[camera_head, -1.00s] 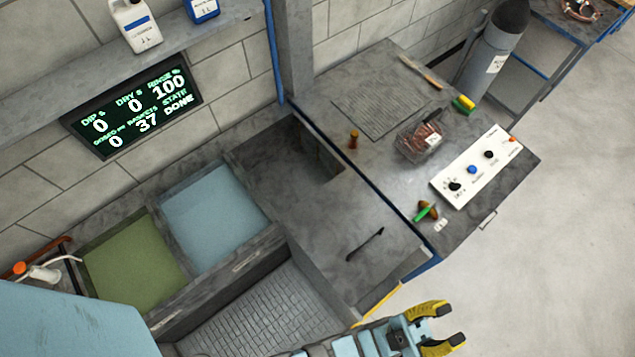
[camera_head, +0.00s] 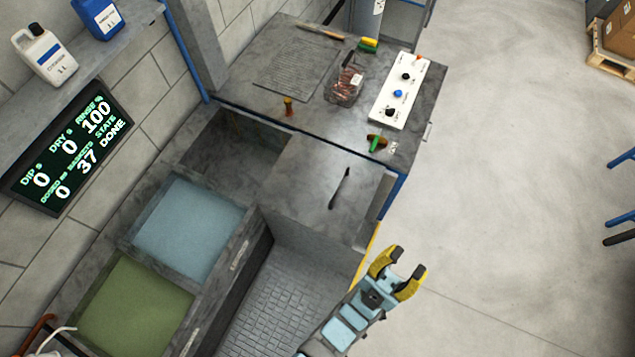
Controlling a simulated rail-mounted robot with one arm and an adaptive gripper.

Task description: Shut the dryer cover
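The dryer cover (camera_head: 308,205) is a flat grey panel with a black bar handle (camera_head: 340,188) on top. A dark opening (camera_head: 228,155) shows uncovered to the left of the cover, toward the wall. The cover sits off that opening, toward the front of the bench. My gripper (camera_head: 409,262) has yellow and black fingers spread apart with nothing between them. It is in front of the cover, to the lower right of the handle, and apart from it.
A blue-filled basin (camera_head: 188,230) and a green-filled basin (camera_head: 135,308) lie left of the dryer. A worktop beyond holds a mesh sheet (camera_head: 295,70), a wire basket (camera_head: 345,85) and a control panel (camera_head: 400,90).

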